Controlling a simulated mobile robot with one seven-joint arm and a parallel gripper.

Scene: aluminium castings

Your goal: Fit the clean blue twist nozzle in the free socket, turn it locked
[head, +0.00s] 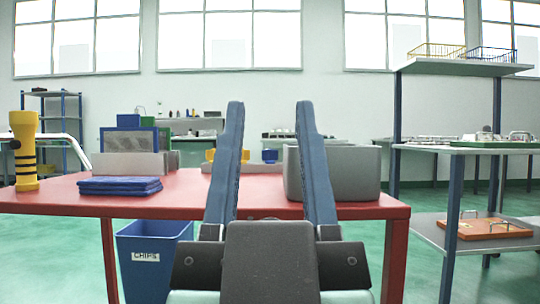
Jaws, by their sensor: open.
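My gripper (270,108) is open, its two long blue-grey fingers upright and apart in the middle of the view, with nothing between their tips. Behind the fingers, a small blue piece (269,155) shows at the far side of the red table. It may be a blue twist nozzle, but it is too small to tell, nor whether it is clean. Small yellow pieces (210,155) show near it, above a low beige block (262,168) partly hidden by my fingers. I cannot make out a free socket.
The red table (190,200) carries a grey bin (356,172) at right, folded blue cloths (119,186) and a pale upright panel (128,165) at left. A yellow-and-black cylinder (25,150) stands far left. A blue CHIPS bin (150,260) is below; a shelf rack (478,150) stands right.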

